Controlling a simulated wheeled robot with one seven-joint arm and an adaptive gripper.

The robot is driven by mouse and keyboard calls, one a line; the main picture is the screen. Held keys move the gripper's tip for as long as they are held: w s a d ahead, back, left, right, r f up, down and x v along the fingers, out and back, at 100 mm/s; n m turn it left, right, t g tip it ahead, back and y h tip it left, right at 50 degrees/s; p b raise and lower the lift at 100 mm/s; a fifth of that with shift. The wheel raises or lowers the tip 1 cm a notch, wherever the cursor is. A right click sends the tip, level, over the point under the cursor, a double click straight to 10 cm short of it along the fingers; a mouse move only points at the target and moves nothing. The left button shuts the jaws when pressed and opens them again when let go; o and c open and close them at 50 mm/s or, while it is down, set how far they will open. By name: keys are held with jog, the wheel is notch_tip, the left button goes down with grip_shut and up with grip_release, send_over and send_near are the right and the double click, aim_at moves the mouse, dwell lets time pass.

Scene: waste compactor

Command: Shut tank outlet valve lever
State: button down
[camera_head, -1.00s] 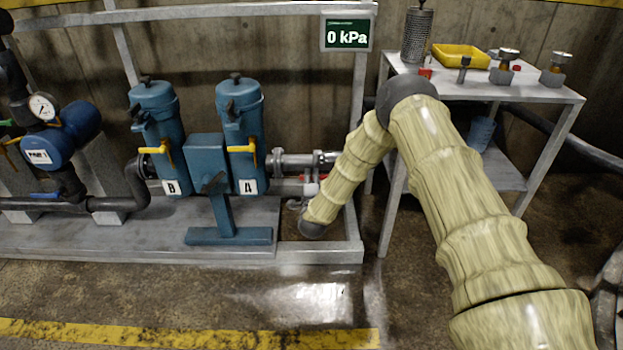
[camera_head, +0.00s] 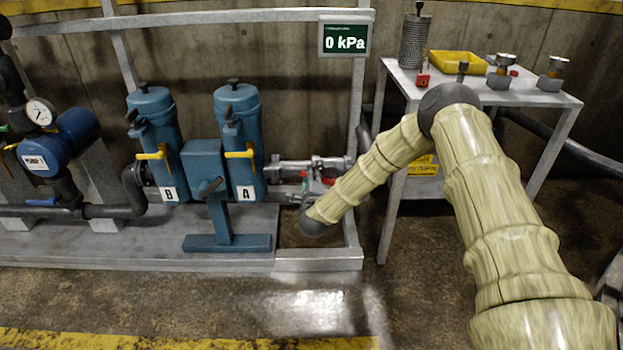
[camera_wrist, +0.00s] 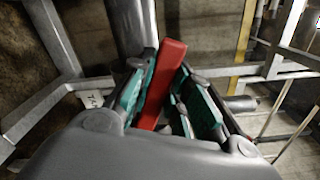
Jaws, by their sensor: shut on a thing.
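The red valve lever (camera_wrist: 162,82) stands between the two fingers of my gripper (camera_wrist: 170,92) in the wrist view, alongside the teal finger pads. My gripper is shut on it. A grey pipe (camera_wrist: 133,25) runs behind the lever. In the head view, a small red part of the lever (camera_head: 328,181) and a teal pad of my gripper (camera_head: 304,181) show below the grey pipe fitting (camera_head: 310,165), right of filter A. My forearm and wrist hide part of this spot, and the valve body is mostly hidden.
Blue filter housings B (camera_head: 155,145) and A (camera_head: 240,145) with yellow handles stand left of my gripper. The rack's grey frame post (camera_head: 358,105) is close by. A steel table (camera_head: 535,95) with a yellow tray (camera_head: 458,63) stands at right. The front floor is clear.

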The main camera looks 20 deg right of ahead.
jog(key=c, duration=1.3)
grip_release()
jog(key=shift+v, duration=4)
